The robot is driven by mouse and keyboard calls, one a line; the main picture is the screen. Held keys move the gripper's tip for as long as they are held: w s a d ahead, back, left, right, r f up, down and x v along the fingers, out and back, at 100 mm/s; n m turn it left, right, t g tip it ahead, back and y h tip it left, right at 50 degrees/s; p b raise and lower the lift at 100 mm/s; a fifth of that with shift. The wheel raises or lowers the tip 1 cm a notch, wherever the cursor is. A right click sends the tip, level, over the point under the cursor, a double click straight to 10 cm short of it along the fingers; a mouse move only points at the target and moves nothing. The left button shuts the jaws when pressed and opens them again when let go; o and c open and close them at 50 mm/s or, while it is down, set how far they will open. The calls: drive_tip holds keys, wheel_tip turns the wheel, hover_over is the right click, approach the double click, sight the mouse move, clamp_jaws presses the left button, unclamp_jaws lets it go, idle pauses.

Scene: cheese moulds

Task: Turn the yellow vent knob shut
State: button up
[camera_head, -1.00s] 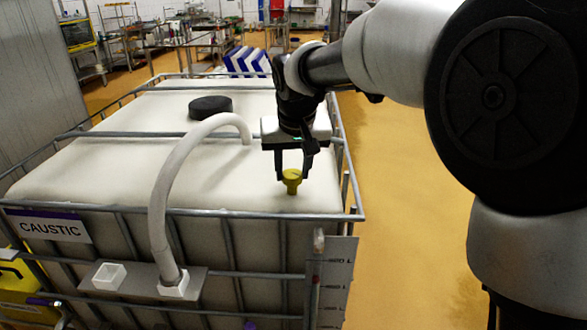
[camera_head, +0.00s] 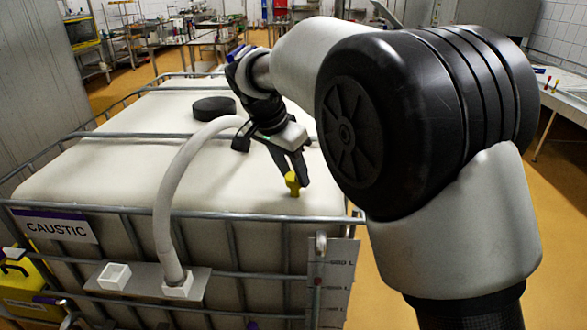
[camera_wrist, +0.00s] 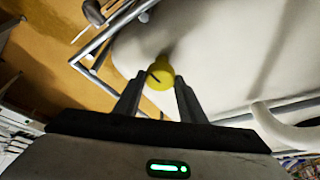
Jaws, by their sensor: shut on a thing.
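The yellow vent knob (camera_head: 292,183) stands on the white top of the caustic tank (camera_head: 110,170), near its front right corner. My gripper (camera_head: 298,178) reaches down to it from above, tilted, with its fingers around the knob. In the wrist view the knob (camera_wrist: 158,75) shows between the two fingertips of my gripper (camera_wrist: 158,88), a dark line marked on its round top. The gripper is shut on the knob. The fingers hide part of the knob's sides.
A grey hose (camera_head: 180,185) arches over the tank's front beside my gripper. A black lid (camera_head: 213,108) sits farther back on the tank. Metal cage bars (camera_head: 150,212) run around the tank's edge. Open yellow floor lies to the right.

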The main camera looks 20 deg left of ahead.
drive_tip(key=shift+m, duration=0.5)
drive_tip(key=o, duration=1)
drive_tip(key=shift+o, duration=0.2)
drive_tip(key=p+v, duration=0.2)
drive_tip(key=v, duration=1.5)
drive_tip(key=shift+w+a+r, duration=0.2)
drive_tip(key=shift+a, duration=0.15)
